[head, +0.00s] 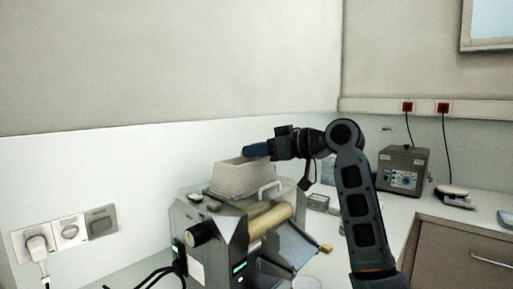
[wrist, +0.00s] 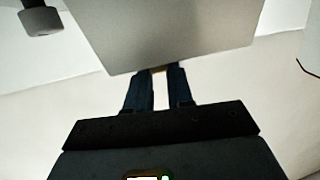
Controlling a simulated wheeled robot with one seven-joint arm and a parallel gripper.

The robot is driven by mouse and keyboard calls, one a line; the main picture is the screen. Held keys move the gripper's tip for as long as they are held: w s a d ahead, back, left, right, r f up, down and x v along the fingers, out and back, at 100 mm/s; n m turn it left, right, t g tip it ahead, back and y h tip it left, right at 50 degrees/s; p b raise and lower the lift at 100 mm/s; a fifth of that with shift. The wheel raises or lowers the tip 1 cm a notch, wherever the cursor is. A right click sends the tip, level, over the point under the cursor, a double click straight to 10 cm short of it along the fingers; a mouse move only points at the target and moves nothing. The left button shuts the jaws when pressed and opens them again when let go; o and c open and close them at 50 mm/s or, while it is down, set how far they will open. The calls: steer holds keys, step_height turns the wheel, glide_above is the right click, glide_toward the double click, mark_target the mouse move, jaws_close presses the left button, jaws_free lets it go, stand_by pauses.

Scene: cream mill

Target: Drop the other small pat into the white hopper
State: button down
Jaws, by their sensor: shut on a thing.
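The white hopper (head: 240,180) sits on top of the mill, open upward. Its pale wall (wrist: 170,35) fills the upper middle of the wrist view. My gripper (head: 247,152) is at the hopper's upper rim, its dark blue fingers pointing left over the opening. In the wrist view my gripper (wrist: 158,74) has its fingers close together, with a small yellowish pat (wrist: 158,70) between the tips. The hopper wall hides most of the pat. The head view does not show the pat in the fingers, nor the inside of the hopper.
The grey mill (head: 207,225) has a yellowish roller (head: 268,220) and a sloping metal apron (head: 290,245). A small yellow-brown piece (head: 326,248) shows by the apron's right end. A grey instrument box (head: 403,170) stands back right. Wall sockets (head: 70,230) and cables are at left.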

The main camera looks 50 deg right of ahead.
steer(key=c, duration=0.9)
jaws_free()
steer(key=shift+s, duration=0.15)
steer(key=shift+b+v, duration=0.7)
steer(key=shift+v, duration=3.05)
steer(key=shift+s, duration=0.1)
